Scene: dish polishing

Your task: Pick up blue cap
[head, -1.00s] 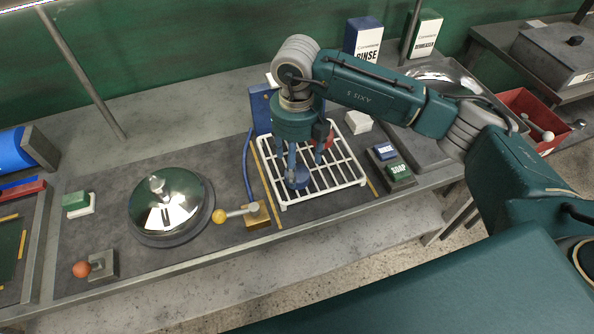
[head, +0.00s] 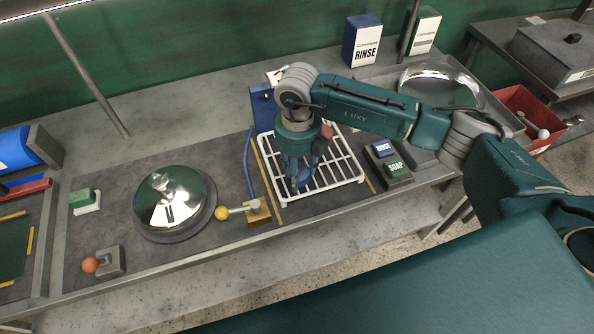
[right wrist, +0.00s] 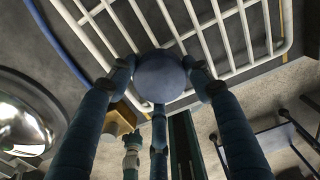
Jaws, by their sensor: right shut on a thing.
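The blue cap (head: 304,178) is a small round disc over the white wire rack (head: 342,184) in the head view, partly hidden by fingers. In the right wrist view the cap (right wrist: 160,76) shows its round face between the fingertips. My right gripper (head: 298,182) points down over the rack and is shut on the cap, with fingers around its rim. I cannot tell whether the cap touches the rack bars.
A shiny metal dome (head: 174,198) stands left of the rack, beside a yellow-ball lever (head: 221,213). RINSE and SOAP blocks (head: 390,160) sit right of the rack. A blue panel (head: 262,108) stands behind it. The front bench edge is clear.

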